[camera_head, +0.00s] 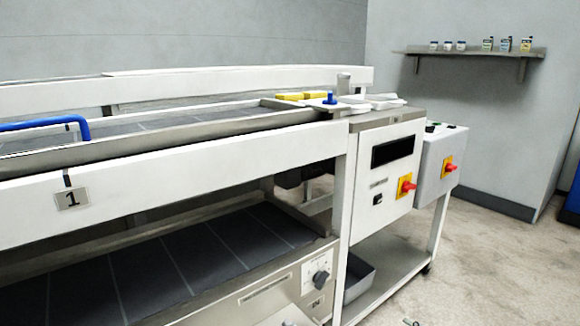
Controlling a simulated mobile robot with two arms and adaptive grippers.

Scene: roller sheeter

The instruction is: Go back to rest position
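The roller sheeter (240,150) is a long white-framed machine that fills the left and middle of the view. A blue bar handle (40,124) lies over its upper belt at the left edge. A plate marked 1 (72,199) is on the front rail. The control box (386,165) at its right end has a dark display and a red switch on a yellow plate (406,188). Neither of my grippers shows in the head view, so I cannot see whether they are open or shut.
A lower dark belt (170,275) has a knob panel (320,278). A grey bin (358,276) sits on the bottom shelf. Yellow pieces and a blue knob (330,98) are on top. A wall shelf (470,50) holds small containers. Floor (480,270) at right is mostly clear.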

